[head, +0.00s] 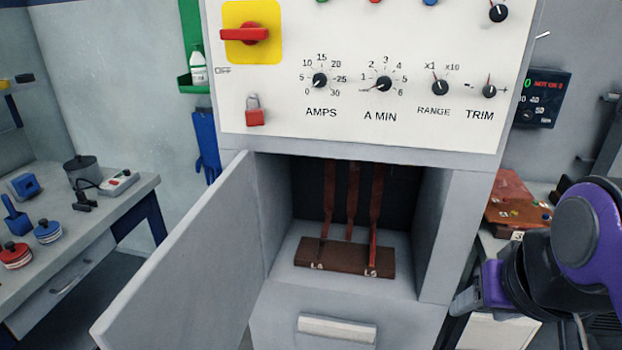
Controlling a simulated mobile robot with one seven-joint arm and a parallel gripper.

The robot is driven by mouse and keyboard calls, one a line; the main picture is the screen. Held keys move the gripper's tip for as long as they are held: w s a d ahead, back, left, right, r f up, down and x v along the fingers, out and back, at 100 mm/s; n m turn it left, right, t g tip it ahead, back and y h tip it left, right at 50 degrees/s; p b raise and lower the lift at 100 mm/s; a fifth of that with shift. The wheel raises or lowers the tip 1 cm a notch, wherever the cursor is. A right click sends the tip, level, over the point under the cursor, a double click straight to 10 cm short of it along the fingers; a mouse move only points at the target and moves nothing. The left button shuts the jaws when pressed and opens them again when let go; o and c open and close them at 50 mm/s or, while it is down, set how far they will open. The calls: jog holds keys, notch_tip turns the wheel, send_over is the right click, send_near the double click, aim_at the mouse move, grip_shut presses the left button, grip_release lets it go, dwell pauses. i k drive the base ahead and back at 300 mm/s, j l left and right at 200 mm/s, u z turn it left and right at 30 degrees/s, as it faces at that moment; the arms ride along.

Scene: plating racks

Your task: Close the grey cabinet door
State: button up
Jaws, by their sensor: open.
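The grey cabinet door (185,265) is hinged on the left side of the cabinet opening and stands wide open, swung out toward me and to the left. The grey cabinet (435,235) shows its open compartment. Inside is a brown block (345,257) with dark red straps running up from it. My gripper (482,292) is at the lower right, beside the cabinet's right side and apart from the door. It is partly hidden by my purple and black arm. It is open, and I see nothing held in it.
A control panel (400,130) with knobs and a red switch sits above the opening. A drawer handle (337,328) is below it. A left bench (130,195) holds tools and weights. A right bench (488,243) holds a reddish-brown item. Floor shows between the left bench and the door.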

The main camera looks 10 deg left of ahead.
aim_at(200, 289)
jog(key=k+j, duration=0.1)
jog(key=j, duration=0.3)
jog(key=k+j, duration=0.1)
jog(key=j, duration=0.3)
jog(key=k+j, duration=0.1)
jog(key=j, duration=0.3)
jog(key=k+j, duration=0.15)
jog(key=j, duration=0.25)
